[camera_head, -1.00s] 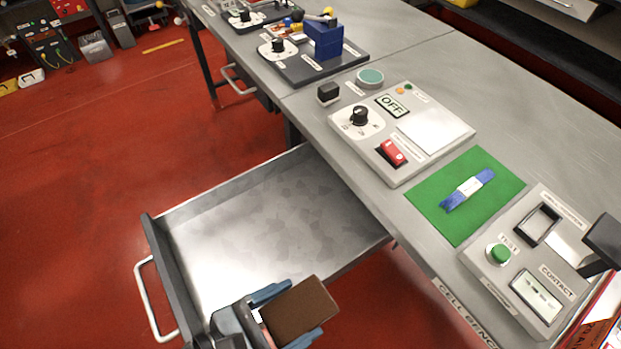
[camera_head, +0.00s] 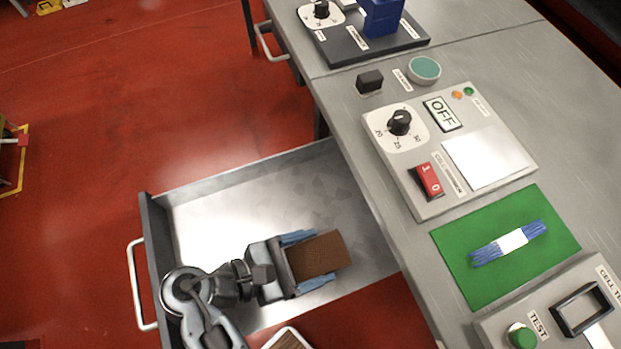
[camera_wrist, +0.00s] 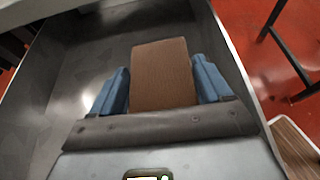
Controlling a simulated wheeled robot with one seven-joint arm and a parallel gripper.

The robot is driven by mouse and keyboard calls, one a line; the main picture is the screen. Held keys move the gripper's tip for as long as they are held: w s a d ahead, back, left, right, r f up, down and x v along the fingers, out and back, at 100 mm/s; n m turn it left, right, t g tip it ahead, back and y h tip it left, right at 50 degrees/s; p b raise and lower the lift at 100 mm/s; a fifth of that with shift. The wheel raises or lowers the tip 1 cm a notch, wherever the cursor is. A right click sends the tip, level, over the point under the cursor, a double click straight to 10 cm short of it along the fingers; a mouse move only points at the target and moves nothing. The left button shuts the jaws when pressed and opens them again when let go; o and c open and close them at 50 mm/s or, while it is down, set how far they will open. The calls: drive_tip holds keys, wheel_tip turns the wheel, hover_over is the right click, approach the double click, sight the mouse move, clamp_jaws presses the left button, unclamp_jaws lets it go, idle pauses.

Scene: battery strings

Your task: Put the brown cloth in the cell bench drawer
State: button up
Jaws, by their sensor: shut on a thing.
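The brown cloth (camera_head: 320,256) is a flat brown rectangle between the blue fingers of my gripper (camera_head: 309,262). My gripper is shut on it. In the wrist view the cloth (camera_wrist: 162,75) stands out ahead between both fingers, with the drawer interior behind it. The cell bench drawer (camera_head: 205,235) is pulled open from the bench, grey and empty apart from my gripper over it. The cloth is over the drawer's right part; its height above the drawer floor is hard to tell.
The grey bench (camera_head: 345,110) runs along the right. It carries a panel with an OFF display (camera_head: 442,113), a green mat (camera_head: 460,262) with a blue-and-white bundle (camera_head: 508,243), and a tester with a green button (camera_head: 522,336). A wood-topped item (camera_head: 287,340) is near the bottom edge.

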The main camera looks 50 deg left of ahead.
sight(310, 262)
drive_tip(key=shift+f, duration=1.55)
drive_tip(key=o, duration=1)
drive_tip(key=shift+s+a+r, duration=0.1)
drive_tip(key=shift+s+r, duration=0.15)
drive_tip(key=p+v, duration=0.3)
drive_tip(key=v, duration=0.5)
drive_tip(key=shift+s+a, duration=0.2)
drive_tip(key=shift+v, duration=1.4)
